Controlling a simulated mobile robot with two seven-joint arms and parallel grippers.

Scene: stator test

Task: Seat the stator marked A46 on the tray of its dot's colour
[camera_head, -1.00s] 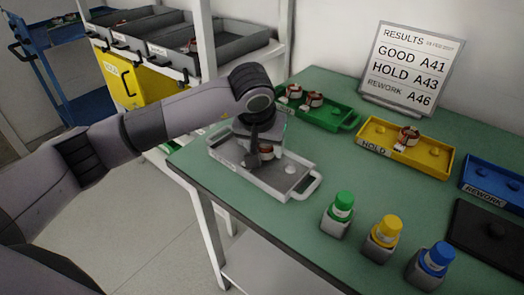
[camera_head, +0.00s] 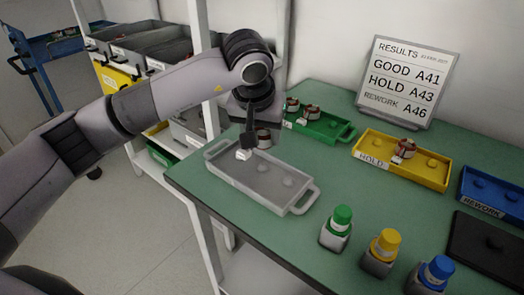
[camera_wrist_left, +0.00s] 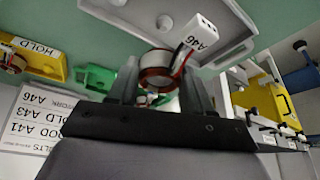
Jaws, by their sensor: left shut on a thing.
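My left gripper (camera_head: 252,138) is shut on a stator (camera_head: 264,139) and holds it above the left end of the grey tray (camera_head: 250,182). In the left wrist view the stator (camera_wrist_left: 157,72), a copper ring, sits between the fingers of my left gripper (camera_wrist_left: 160,88); its white connector tag (camera_wrist_left: 199,36) reads A46. No coloured dot can be made out on it. The blue tray (camera_head: 482,202), labelled REWORK, lies empty with its pegs at the right edge. The board (camera_head: 405,80) reads GOOD A41, HOLD A43, REWORK A46. My right gripper is not in view.
A green tray (camera_head: 338,131) holds stators, and a yellow HOLD tray (camera_head: 428,177) holds one. Bottles with green (camera_head: 342,215), yellow (camera_head: 386,241) and blue (camera_head: 438,268) caps stand at the front. A black plate (camera_head: 482,243) lies at the right. The middle of the table is clear.

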